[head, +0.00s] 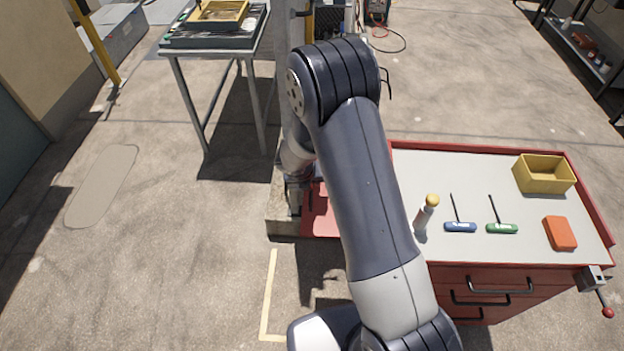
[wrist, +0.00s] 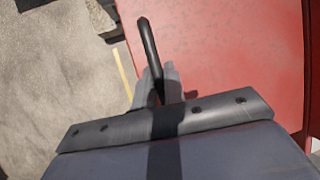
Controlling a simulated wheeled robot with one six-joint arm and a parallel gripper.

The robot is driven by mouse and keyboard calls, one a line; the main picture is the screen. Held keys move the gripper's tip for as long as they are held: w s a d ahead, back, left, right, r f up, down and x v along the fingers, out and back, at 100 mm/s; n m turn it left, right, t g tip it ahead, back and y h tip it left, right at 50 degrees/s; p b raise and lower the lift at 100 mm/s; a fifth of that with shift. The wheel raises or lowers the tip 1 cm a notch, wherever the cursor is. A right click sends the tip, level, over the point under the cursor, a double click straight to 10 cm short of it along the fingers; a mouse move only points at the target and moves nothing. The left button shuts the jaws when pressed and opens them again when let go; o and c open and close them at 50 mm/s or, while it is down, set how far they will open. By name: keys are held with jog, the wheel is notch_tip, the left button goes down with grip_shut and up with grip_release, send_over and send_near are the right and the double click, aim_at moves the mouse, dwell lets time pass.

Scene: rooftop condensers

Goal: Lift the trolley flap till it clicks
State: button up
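The red trolley (head: 500,150) stands at the right in the head view, with a grey top and drawers. Its red flap (head: 320,215) shows at the trolley's left side, partly hidden by my arm; its exact angle is unclear. In the wrist view the flap (wrist: 225,50) fills the upper right, with a black bar handle (wrist: 148,45) along its left edge. My gripper (wrist: 160,88) has its two grey fingers close on either side of the handle and appears shut on it. In the head view the fingertips are mostly hidden by the arm.
On the trolley top are a yellow-capped bottle (head: 426,213), a blue-handled tool (head: 460,227), a green-handled tool (head: 502,228), an orange box (head: 560,233) and a yellow bin (head: 543,174). A table (head: 185,48) stands behind at the left. The concrete floor at left is clear.

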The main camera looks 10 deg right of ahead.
jog(key=shift+o, duration=0.8)
jog(key=shift+r, duration=0.2)
jog(key=v, duration=1)
jog(key=shift+s, duration=0.15)
jog(key=shift+a+r, duration=0.1)
jog(key=x, duration=1.1)
jog(key=shift+r, duration=0.15)
